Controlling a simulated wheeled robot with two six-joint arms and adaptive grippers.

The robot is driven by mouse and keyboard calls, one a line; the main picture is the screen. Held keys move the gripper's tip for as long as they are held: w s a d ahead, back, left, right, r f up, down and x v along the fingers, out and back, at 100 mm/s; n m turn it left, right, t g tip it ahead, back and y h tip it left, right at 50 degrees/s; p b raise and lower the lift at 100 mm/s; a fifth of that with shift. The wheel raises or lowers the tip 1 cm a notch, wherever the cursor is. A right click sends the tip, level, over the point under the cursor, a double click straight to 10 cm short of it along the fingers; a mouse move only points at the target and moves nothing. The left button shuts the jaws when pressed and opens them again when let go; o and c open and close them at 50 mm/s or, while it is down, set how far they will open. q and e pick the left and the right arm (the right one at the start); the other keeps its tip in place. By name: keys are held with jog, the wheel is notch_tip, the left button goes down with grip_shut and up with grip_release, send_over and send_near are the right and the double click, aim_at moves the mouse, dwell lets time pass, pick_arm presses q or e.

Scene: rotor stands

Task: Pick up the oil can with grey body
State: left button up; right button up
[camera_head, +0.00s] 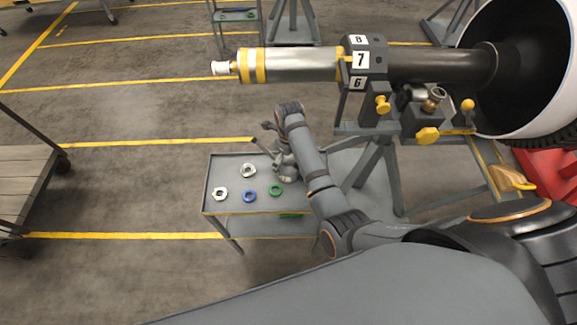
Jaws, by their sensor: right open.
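A small grey can-like object (287,173), apparently the oil can, stands at the right part of a grey cart top (228,205). A thin spout seems to point up and left from it. My right arm comes in from the lower right and bends down over the cart. My right gripper (277,143) is open, small in the picture, close above and beside the grey can. My arm hides part of the can, and I cannot tell whether the fingers touch it. My left gripper is not in view.
On the cart lie two pale nuts (248,170), a blue ring (249,196) and a green ring (276,190). A rotor stand (375,175) with a long shaft (300,65) rises behind and to the right. Open floor with yellow lines lies left of the cart.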

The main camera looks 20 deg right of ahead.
notch_tip(320, 180, down, 4)
jog(key=shift+s+a, duration=0.1)
jog(key=c, duration=1.5)
